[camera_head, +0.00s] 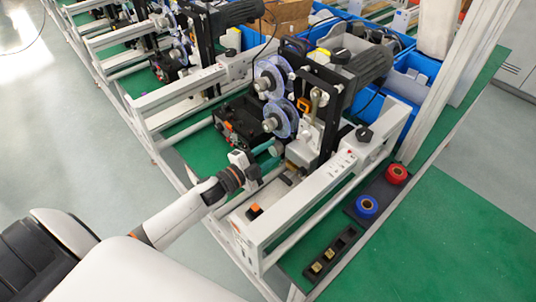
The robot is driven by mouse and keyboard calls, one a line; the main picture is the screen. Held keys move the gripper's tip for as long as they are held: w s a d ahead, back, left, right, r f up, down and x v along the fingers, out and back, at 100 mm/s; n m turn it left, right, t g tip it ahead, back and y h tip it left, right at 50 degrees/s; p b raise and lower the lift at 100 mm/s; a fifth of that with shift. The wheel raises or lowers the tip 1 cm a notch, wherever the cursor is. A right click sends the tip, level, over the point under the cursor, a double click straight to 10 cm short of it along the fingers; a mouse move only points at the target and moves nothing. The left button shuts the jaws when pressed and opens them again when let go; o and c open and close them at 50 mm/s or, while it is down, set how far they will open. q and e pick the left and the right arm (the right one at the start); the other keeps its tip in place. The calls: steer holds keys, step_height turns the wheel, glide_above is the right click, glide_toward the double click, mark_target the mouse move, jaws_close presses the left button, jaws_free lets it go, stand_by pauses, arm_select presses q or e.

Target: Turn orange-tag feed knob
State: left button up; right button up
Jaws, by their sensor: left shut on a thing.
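The nearest coder machine (318,120) stands on a white frame, with two clear reels and a dark upright plate. An orange tag (303,104) shows on its upright part. My left gripper (257,158) reaches in from the lower left and is shut on a small knob-like part at the machine's near left side. The fingers hide most of that part, and I cannot tell its tag. A grey-green cylinder (262,148) shows right at the fingers. My right gripper is not in view.
A white conveyor rail with an orange button (254,210) lies close right of my left wrist. A red roll (396,174) and a blue roll (366,206) sit on a dark tray at the right. Blue bins (405,88) stand behind. Another coder stands farther back left.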

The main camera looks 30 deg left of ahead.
arm_select(q)
steer(key=shift+m, duration=0.5)
steer(key=o, duration=1)
steer(key=shift+c, duration=0.2)
steer(key=shift+s, duration=0.1)
steer(key=shift+s+a+f, duration=0.1)
steer(key=shift+s+a, duration=0.05)
steer(key=shift+s, duration=0.1)
steer(key=b+v, duration=0.3)
steer(key=v, duration=0.8)
steer(key=shift+s, duration=0.15)
